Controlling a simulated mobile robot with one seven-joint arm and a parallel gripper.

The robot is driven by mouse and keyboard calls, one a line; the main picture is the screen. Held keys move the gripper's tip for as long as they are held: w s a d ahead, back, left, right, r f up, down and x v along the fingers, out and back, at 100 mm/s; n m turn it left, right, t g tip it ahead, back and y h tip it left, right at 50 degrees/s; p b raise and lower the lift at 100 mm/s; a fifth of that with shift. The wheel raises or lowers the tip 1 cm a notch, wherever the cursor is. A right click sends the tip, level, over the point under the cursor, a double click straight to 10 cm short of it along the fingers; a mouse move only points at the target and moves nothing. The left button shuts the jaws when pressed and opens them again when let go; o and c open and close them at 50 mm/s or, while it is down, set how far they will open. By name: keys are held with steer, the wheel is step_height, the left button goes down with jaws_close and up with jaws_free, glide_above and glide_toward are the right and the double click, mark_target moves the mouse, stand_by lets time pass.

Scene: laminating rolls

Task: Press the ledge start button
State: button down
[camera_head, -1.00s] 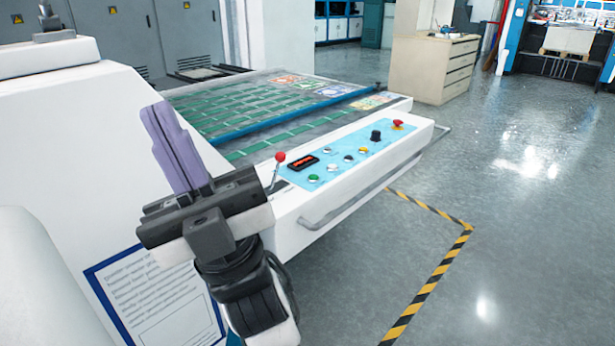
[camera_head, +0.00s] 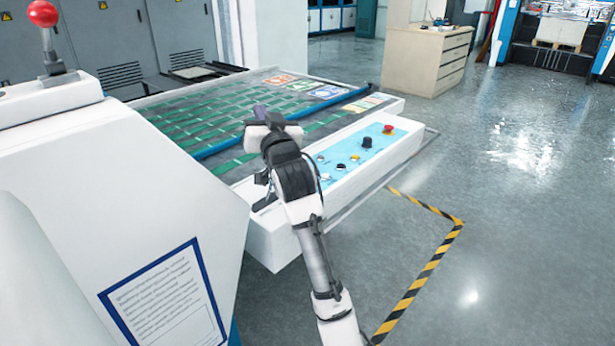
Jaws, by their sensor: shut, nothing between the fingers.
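The blue control panel (camera_head: 376,148) lies on the white ledge (camera_head: 345,188) at the machine's right side. It shows small pale and yellow buttons, a black knob (camera_head: 367,143) and a red mushroom button (camera_head: 388,129). The panel's near left part, where a green button, a display and a red-knobbed lever showed earlier, is hidden behind my arm. My gripper (camera_head: 259,108) is shut and empty. Its purple fingers point away from me and are mostly hidden behind its body. In the picture it overlaps the conveyor bed, left of the panel; its height above it is unclear.
The green-striped bed (camera_head: 215,118) lies behind the ledge, with a blue bar (camera_head: 215,147) across it. A white machine housing (camera_head: 120,190) with a red-knobbed lever (camera_head: 44,15) stands left. A metal rail runs along the ledge's front. The floor right of the yellow-black tape (camera_head: 440,255) is clear.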

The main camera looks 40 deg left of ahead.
steer(key=w+d+f+m+g+h+p, duration=0.2)
steer(key=w+f+m+g+h+p, duration=0.3)
steer(key=w+f+h, duration=0.4)
steer(key=w+f+m+g, duration=0.1)
steer(key=w+f, duration=0.3)
steer(key=shift+w+d+m+h, duration=0.2)
steer(key=shift+w+m+h, duration=0.1)
steer(key=shift+h, duration=0.1)
step_height(320, 180, down, 6)
steer(key=b, duration=0.6)
steer(key=shift+f, duration=1.4)
steer(key=shift+f, duration=0.1)
steer(key=shift+f, duration=0.3)
